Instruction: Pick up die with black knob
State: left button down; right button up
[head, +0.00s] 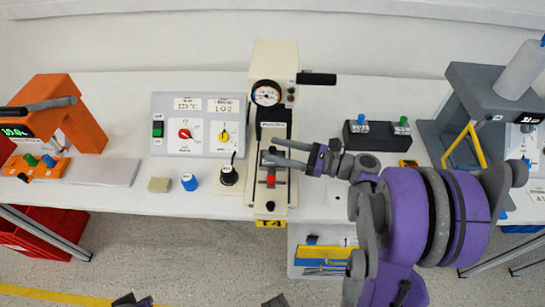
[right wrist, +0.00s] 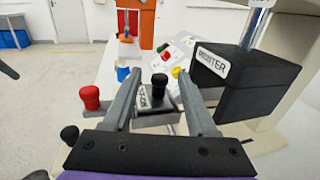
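The die with a black knob (right wrist: 160,86) stands on the grey lower part of the press, with a pale label on its side. In the right wrist view its knob lies between the two fingers of my right gripper (right wrist: 159,80), with a gap on each side. The gripper is open. In the head view the right gripper (head: 275,152) reaches in from the right over the front of the press (head: 272,70), and its fingers largely hide the die.
The black printer head (right wrist: 245,85) stands close beside the right finger. A red knob (right wrist: 90,97) is left of the left finger. A control box (head: 198,125), a blue-knobbed piece (head: 189,182) and a black dial (head: 229,175) are left of the press. A rack (head: 378,138) stands right.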

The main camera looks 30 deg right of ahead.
grip_shut()
dwell(0.3)
